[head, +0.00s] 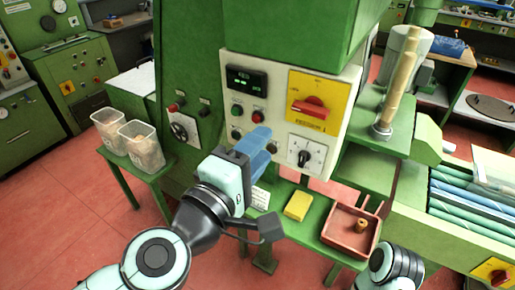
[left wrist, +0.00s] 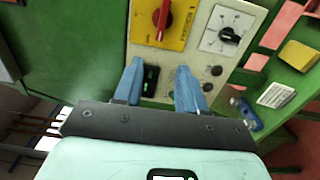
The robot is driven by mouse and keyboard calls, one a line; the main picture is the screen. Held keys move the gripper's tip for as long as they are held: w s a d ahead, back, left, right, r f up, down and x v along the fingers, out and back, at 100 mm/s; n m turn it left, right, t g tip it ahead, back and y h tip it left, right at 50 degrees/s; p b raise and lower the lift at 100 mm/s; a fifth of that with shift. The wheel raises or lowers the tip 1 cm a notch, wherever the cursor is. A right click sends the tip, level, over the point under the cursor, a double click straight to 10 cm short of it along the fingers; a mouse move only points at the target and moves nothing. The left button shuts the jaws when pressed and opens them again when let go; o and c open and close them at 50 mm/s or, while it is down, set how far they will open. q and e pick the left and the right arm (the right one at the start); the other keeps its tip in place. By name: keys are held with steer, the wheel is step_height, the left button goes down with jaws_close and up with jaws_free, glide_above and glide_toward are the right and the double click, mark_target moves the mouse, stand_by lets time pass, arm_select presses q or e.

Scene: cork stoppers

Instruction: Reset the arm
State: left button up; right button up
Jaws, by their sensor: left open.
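My left gripper (head: 258,142) is raised in front of the control panel (head: 238,147) of a green machine. In the left wrist view its two blue fingers (left wrist: 158,84) stand apart with nothing between them, so it is open and empty. The panel carries a red rotary switch on a yellow plate (head: 325,88), a black dial (head: 303,157), a small display (head: 246,79) and several buttons. The gripper covers part of the panel's lower area, and I cannot tell whether it touches it. Part of my right arm (head: 398,268) shows at the bottom right; its gripper is out of view.
A red tray (head: 334,238) holding a cork-coloured piece (head: 361,226) and a yellow block (head: 298,206) sit on a green shelf below the panel. Two clear bins (head: 143,150) stand on a green stand at left. Red floor is open at lower left.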

stand_by(0.3)
